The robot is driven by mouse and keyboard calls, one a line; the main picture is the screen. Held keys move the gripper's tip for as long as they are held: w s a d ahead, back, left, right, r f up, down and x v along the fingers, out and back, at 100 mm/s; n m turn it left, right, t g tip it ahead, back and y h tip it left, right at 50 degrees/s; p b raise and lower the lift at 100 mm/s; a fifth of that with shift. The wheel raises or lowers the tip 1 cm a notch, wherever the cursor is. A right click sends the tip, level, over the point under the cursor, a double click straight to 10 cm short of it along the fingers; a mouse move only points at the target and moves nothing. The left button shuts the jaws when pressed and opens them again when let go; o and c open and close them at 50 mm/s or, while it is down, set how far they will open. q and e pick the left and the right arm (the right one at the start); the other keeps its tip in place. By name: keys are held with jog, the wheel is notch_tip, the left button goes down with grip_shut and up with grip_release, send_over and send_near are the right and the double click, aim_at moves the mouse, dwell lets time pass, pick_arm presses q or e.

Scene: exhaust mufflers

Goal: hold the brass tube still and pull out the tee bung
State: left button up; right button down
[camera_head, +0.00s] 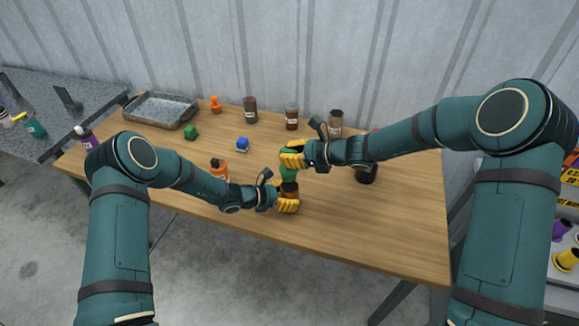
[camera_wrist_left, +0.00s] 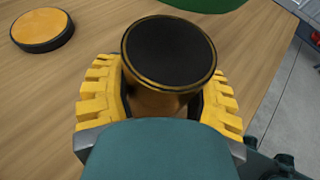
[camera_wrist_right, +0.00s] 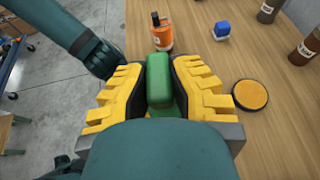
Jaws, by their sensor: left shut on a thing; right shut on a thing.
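The brass tube (camera_head: 289,196) stands upright between the fingers of my left gripper (camera_head: 287,204), which is shut on it. In the left wrist view the tube (camera_wrist_left: 160,100) shows a dark round end with a thin brass rim, and nothing green sits in it. The green tee bung (camera_head: 288,173) is just above the tube in the head view. My right gripper (camera_head: 292,156) is shut on it. The right wrist view shows the bung's rounded green bar (camera_wrist_right: 160,80) between the yellow fingers. The gap between bung and tube is hard to judge.
An orange bottle (camera_head: 218,169), a blue block (camera_head: 242,144) and a green block (camera_head: 190,132) stand left of my grippers. Several jars line the back, beside a grey tray (camera_head: 160,110). A flat round disc (camera_wrist_right: 250,95) lies nearby. The front right of the table (camera_head: 400,230) is clear.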

jog(key=shift+r, duration=1.45)
pick_arm(q)
jog(key=o, duration=1.4)
jog(key=shift+c, duration=0.2)
